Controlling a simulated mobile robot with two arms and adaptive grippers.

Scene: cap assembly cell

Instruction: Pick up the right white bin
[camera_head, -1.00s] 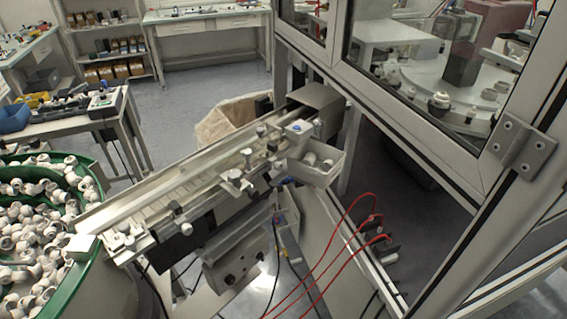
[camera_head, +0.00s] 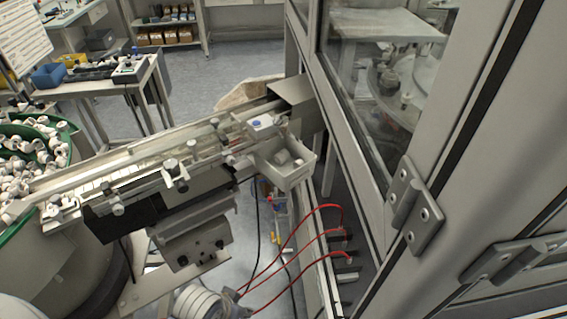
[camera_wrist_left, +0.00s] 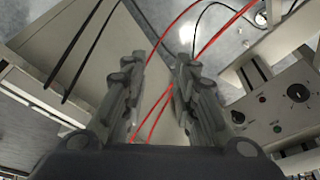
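A small white bin (camera_head: 294,179) hangs at the right end of the conveyor rail in the head view, beside the cabinet frame. Some whitish round parts lie inside it. I make out only this one white bin clearly. My left gripper (camera_wrist_left: 160,68) shows in the left wrist view with its two dark fingers apart and nothing between them. Red hoses pass behind the fingers. The bin cannot be made out in the wrist view.
The conveyor rail (camera_head: 120,165) runs from the green-rimmed feeder bowl (camera_head: 68,140) to the cabinet. The cabinet's metal frame (camera_head: 440,150) stands close on the right. Red hoses (camera_head: 290,240) loop below the bin. A control box (camera_wrist_left: 285,108) shows at the right of the wrist view.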

